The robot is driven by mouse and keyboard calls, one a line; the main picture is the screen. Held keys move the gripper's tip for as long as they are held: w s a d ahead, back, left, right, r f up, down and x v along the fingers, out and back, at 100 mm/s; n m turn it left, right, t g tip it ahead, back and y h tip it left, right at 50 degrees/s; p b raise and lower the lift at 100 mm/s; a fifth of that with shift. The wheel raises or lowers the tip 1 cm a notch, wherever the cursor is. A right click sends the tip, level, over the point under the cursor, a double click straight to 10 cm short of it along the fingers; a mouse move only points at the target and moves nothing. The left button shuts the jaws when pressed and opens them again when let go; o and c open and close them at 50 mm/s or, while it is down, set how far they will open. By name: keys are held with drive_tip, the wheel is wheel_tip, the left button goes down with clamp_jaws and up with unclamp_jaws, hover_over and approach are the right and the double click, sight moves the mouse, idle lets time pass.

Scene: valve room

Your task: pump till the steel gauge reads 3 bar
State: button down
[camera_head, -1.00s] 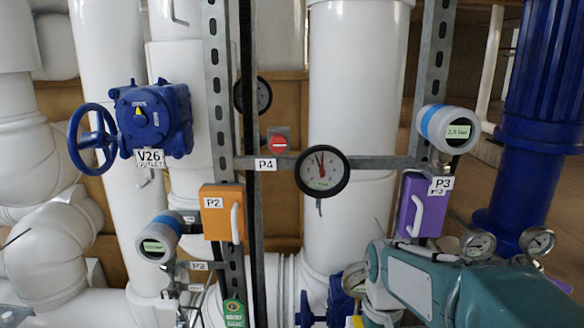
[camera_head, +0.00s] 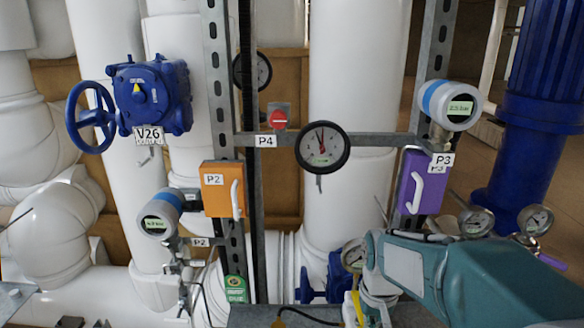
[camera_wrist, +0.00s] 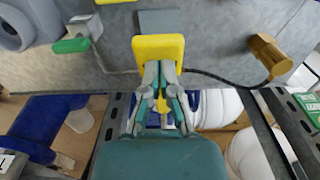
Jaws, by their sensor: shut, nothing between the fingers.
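Small steel-rimmed gauges show at the right in the head view, one (camera_head: 475,222) and another (camera_head: 535,218). My gripper (camera_wrist: 160,72) is shut and empty in the wrist view. Its fingertips are at a yellow part (camera_wrist: 158,46) with a grey block above it; I cannot tell if they touch. A yellow strip (camera_head: 357,308) shows beside my wrist in the head view. No pump can be clearly identified.
A large black-rimmed gauge (camera_head: 322,147) hangs at centre. An orange box (camera_head: 222,190), purple box (camera_head: 425,180) and blue valve V26 (camera_head: 150,97) stand around it. In the wrist view, a green-handled valve (camera_wrist: 72,46) and a brass-coloured part (camera_wrist: 270,55) with a black hose are nearby.

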drive_tip(key=shift+f, duration=1.6)
drive_tip(key=shift+r, duration=2.55)
drive_tip(key=shift+f, duration=0.15)
drive_tip(key=shift+f, duration=2.5)
drive_tip(key=shift+r, duration=2.6)
